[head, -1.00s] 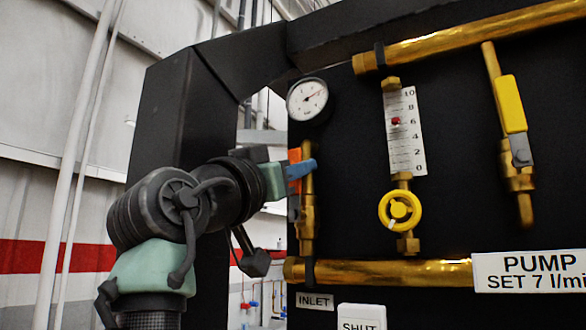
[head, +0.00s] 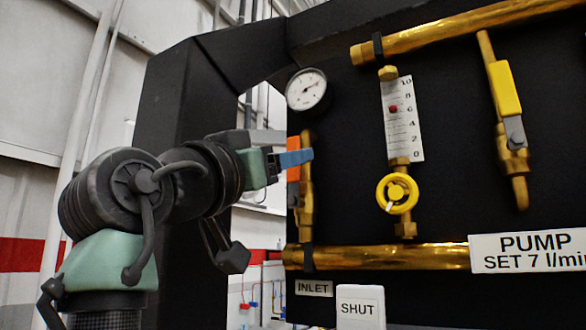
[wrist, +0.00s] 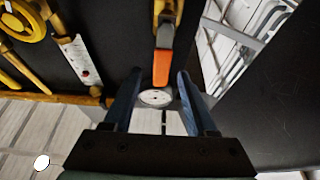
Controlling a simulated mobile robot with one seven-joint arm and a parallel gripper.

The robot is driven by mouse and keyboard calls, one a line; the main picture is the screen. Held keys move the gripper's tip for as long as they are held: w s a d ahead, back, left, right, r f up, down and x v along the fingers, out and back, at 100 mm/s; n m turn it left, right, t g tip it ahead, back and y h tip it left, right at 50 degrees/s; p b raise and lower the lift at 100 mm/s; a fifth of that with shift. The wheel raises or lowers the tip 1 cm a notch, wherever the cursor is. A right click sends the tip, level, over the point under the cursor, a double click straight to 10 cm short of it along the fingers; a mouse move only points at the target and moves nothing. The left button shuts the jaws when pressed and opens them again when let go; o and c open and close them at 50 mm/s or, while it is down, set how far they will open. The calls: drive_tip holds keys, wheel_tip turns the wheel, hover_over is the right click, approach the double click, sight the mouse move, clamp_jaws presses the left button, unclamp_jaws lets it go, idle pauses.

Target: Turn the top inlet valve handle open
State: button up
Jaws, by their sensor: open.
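The inlet valve (head: 307,200) is a brass body on a vertical pipe at the panel's left edge, above the INLET label. Its orange handle (head: 293,173) looks upright, roughly along the pipe, partly hidden by my fingers. My gripper (head: 297,158) is at the handle's upper part in the head view. In the wrist view the orange handle (wrist: 163,66) points down the picture from the brass valve (wrist: 168,18). Its end lies between the two blue fingertips of my gripper (wrist: 160,72), with gaps visible on both sides. The fingers are open; contact is not visible.
A round gauge (head: 306,90) sits just above the valve. To the right are a flowmeter (head: 403,120) with a yellow knob (head: 397,194) and a yellow-handled valve (head: 505,90). A brass pipe (head: 390,257) runs below, above a SHUT sign (head: 360,308). A black frame (head: 165,110) stands behind my arm.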

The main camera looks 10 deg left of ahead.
drive_tip(key=b+v, duration=0.3)
drive_tip(key=v, duration=0.6)
drive_tip(key=shift+b, duration=0.4)
drive_tip(key=shift+a+f, duration=0.1)
drive_tip(key=shift+f, duration=0.05)
